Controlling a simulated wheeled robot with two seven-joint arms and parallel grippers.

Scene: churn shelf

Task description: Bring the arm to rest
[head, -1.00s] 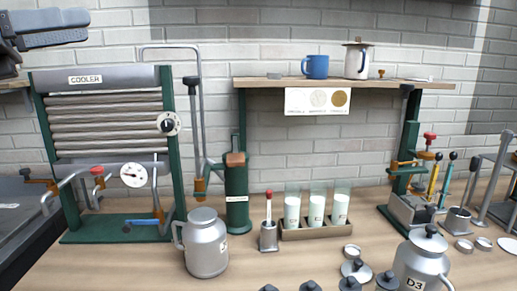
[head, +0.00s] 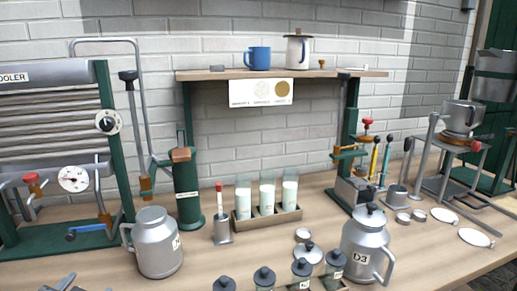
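Neither of my grippers shows clearly in the head view, and no arm reaches over the bench. Small grey pieces (head: 58,284) are cut off by the bottom edge at the left; I cannot tell what they are. A milk churn (head: 157,243) stands upright at the front left, and a lidded churn marked D3 (head: 366,247) stands at the front right. Nothing is seen gripping either churn.
The cooler (head: 50,125) stands at the left beside a green pump (head: 187,190). A wooden shelf (head: 215,75) holds a blue mug (head: 258,58) and a white pot (head: 299,48). A rack (head: 270,220) of milk glasses stands mid-bench. Several dark-lidded jars (head: 264,276) line the front.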

